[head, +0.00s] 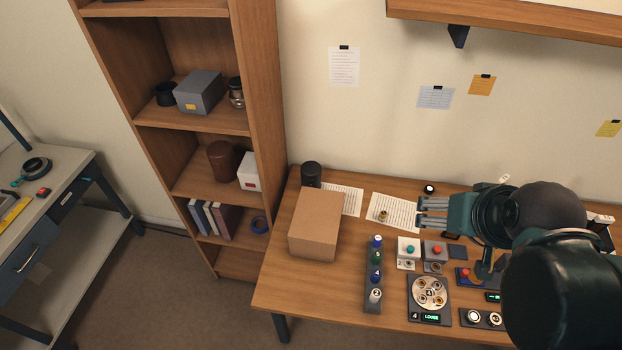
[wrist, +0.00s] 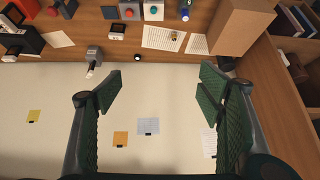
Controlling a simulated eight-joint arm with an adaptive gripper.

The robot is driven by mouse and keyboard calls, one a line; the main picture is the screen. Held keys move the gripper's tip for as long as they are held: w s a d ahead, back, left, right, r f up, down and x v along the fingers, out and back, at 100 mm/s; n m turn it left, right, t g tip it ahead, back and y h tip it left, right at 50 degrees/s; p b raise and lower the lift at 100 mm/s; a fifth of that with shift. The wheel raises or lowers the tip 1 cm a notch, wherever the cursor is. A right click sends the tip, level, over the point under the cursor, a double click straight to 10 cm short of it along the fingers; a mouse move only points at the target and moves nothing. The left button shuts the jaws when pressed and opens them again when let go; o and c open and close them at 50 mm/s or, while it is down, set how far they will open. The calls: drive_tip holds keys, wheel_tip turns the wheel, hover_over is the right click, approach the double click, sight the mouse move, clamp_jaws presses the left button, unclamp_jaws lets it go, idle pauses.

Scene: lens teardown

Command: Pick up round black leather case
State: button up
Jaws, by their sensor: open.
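A round black case-like cylinder (head: 311,174) stands upright at the back left of the wooden desk, behind a cardboard box; its lower part is partly hidden. It also shows as a dark shape beside the box in the wrist view (wrist: 227,64). Another short black cylinder (head: 165,94) sits on the upper bookcase shelf; I cannot tell which one is leather. My gripper (head: 432,211) is over the desk, well right of the desk cylinder, pointing left in the head view. In the wrist view my gripper (wrist: 160,84) has its fingers wide apart with nothing between them.
The cardboard box (head: 316,225) stands in front of the desk cylinder. Paper sheets (head: 393,211), a bottle rack (head: 374,285) and several button modules cover the desk's middle. The bookcase (head: 262,110) rises to the left, holding a grey box (head: 199,92) and a brown cylinder (head: 222,161).

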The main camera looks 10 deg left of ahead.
drive_tip(key=w+a+n+b, duration=0.15)
drive_tip(key=w+a, duration=0.45)
drive_tip(key=w, duration=0.6)
drive_tip(key=n+g+y+b, duration=0.1)
drive_tip(key=n+y+b, duration=0.15)
drive_tip(key=b, duration=0.35)
hover_over(311, 169)
drive_tip(key=s+d, duration=0.1)
drive_tip(key=s, duration=0.2)
drive_tip(key=shift+n, duration=0.3)
wheel_tip(311, 169, down, 28)
drive_tip(key=shift+d+r, duration=0.15)
drive_tip(key=shift+r, duration=0.1)
drive_tip(key=shift+x, duration=1.25)
drive_tip(key=shift+f, duration=0.1)
